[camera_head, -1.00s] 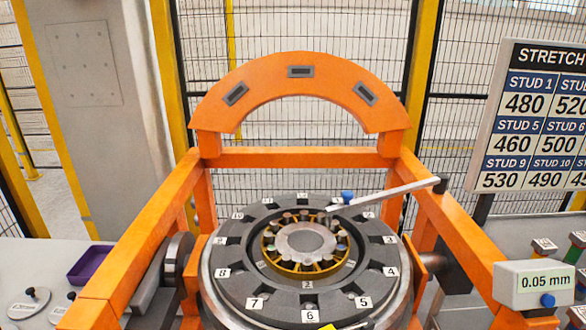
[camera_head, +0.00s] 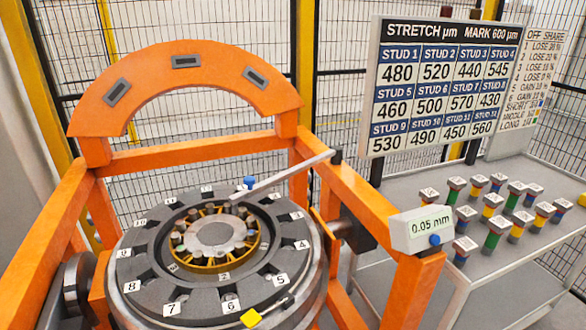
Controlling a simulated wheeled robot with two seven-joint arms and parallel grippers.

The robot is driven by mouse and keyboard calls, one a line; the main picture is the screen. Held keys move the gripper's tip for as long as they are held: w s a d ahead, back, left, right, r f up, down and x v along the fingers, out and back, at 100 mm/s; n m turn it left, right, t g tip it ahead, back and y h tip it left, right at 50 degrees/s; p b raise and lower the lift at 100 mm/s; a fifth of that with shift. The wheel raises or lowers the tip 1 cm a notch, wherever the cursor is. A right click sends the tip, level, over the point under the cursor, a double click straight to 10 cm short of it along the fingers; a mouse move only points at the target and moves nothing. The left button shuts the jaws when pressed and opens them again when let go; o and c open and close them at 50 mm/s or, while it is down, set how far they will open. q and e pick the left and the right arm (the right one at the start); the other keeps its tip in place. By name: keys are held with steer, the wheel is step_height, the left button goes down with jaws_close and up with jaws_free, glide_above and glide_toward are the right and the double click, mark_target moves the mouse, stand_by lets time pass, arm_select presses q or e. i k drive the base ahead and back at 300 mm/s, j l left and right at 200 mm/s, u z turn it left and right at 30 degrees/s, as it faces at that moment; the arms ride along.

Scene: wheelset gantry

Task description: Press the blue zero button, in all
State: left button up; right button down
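The blue zero button (camera_head: 435,239) is a small round knob on the front of the white gauge box (camera_head: 420,226), whose display reads 0.05 mm. The box sits on the right front end of the orange gantry frame. Neither of my grippers shows in this view, and nothing touches the button.
The orange gantry (camera_head: 190,75) surrounds the dark numbered wheel (camera_head: 150,255). A grey arm bar (camera_head: 285,175) reaches over the wheel. A grey table (camera_head: 490,255) at right holds several coloured studs. A stud chart (camera_head: 445,85) stands behind. A yellow piece (camera_head: 251,318) lies at the wheel's front rim.

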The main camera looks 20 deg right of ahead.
mark_target(435, 239)
steer(key=z, duration=1.55)
